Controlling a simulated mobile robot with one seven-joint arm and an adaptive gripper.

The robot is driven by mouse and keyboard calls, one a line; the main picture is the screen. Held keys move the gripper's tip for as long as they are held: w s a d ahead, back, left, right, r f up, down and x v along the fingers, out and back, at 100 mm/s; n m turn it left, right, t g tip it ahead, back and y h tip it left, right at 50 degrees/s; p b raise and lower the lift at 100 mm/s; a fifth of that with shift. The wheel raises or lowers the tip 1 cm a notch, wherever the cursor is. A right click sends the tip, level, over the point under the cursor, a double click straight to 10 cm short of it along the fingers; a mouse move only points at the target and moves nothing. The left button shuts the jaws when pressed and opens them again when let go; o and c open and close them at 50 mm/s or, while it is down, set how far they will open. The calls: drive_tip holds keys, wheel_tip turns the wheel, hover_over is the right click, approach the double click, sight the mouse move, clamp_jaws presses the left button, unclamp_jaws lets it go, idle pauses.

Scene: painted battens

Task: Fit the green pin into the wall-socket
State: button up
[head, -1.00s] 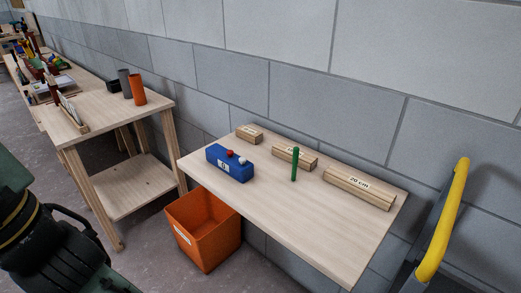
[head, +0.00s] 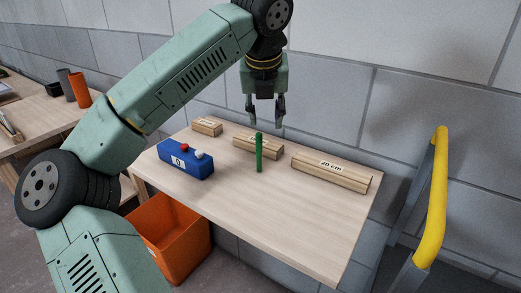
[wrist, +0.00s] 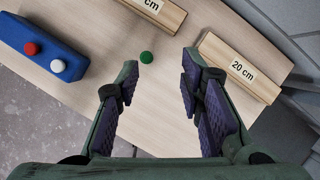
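The green pin (head: 259,153) stands upright on the wooden table (head: 300,222), just in front of the middle wooden block. In the wrist view the pin (wrist: 146,57) shows end-on as a green disc, just beyond the fingertips and nearer the left one. My gripper (head: 266,112) is open and empty, pointing down, above the level of the pin. In the wrist view its two fingers (wrist: 160,78) are spread wide apart. I cannot make out a socket in the visible wall (head: 325,90).
A blue block (head: 185,160) with a red and a white knob lies left of the pin. Wooden blocks lie behind: a small one (head: 207,126), a middle one (head: 270,151) and one marked 20 cm (head: 330,172). An orange bin (head: 185,235) and yellow rail (head: 436,200) flank the table.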

sight(259, 145)
drive_tip(key=shift+y, duration=0.3)
drive_tip(key=x, duration=0.2)
drive_tip(key=a+p+x, duration=0.1)
drive_tip(key=x, duration=0.2)
drive_tip(key=shift+f, duration=0.2)
drive_tip(key=shift+s+p+x, duration=0.15)
drive_tip(key=shift+p+x, duration=0.4)
drive_tip(key=shift+x, duration=0.9)
drive_tip(key=shift+s+p+x, duration=0.15)
drive_tip(key=shift+p+x, duration=0.35)
drive_tip(key=shift+x, duration=0.9)
drive_tip(key=shift+a+f, duration=0.1)
drive_tip(key=shift+a, duration=0.05)
clamp_jaws()
